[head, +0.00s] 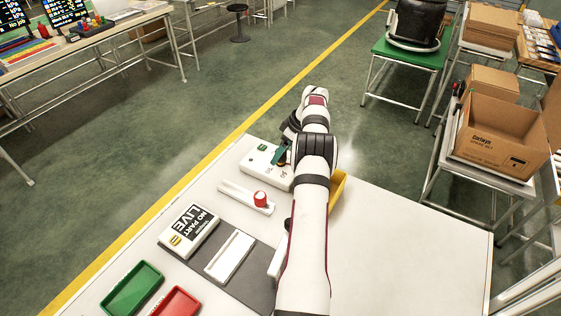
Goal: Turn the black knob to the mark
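A white control box (252,158) stands near the far edge of the white table, with a small green part (262,147) on its top. Small dark markings show on its front part, too small to read. My gripper (279,160) is at the right part of this box, its dark green fingers pointing down at the top face. I cannot make out the black knob; it may be hidden by the fingers or my arm. I cannot tell whether the fingers are apart, shut, or touching anything.
A white slider strip with a red knob (260,198) lies just in front of the box. A "NO PART LIVE" sign block (189,231), a white tray (230,256), a green tray (132,289) and a red tray (175,303) are nearer. A yellow bin (338,187) is partly behind my arm. The table's right side is clear.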

